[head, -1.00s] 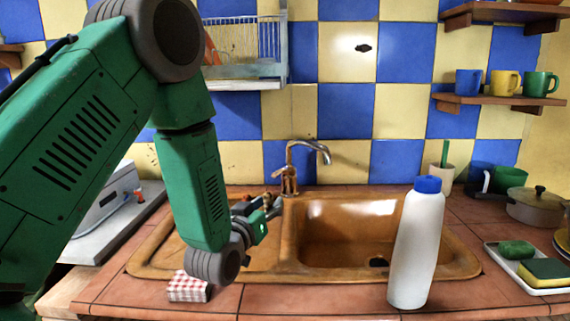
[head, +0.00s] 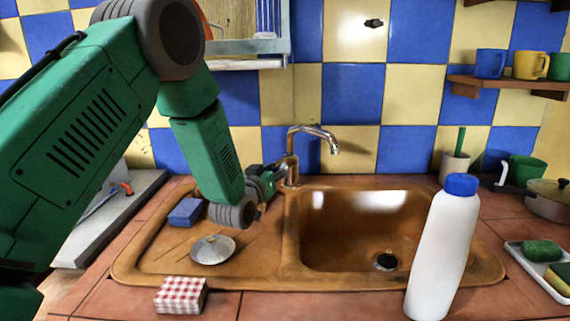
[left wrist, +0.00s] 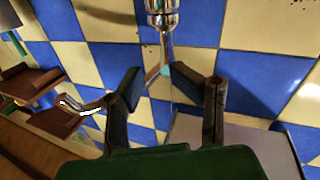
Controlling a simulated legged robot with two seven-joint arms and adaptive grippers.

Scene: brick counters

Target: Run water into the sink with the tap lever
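The brass and chrome tap (head: 291,165) stands behind the brown sink (head: 290,235), its spout (head: 320,134) curving right over the basin. No water shows below it. My left gripper (head: 268,180) is just left of the tap's base, mostly hidden behind my forearm. In the left wrist view the gripper (left wrist: 150,88) is open, its two dark fingers spread. A thin chrome rod, seemingly the tap lever (left wrist: 157,66), shows in the gap between them; I cannot tell whether either finger touches it. The lever is hard to make out in the head view. My right gripper is out of view.
A white bottle with blue cap (head: 443,250) stands at the front right. A metal lid (head: 212,249) and a blue sponge (head: 186,212) lie on the drainboard. A checked box (head: 181,295) is at the front edge. A dish rack (head: 245,45) hangs above.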

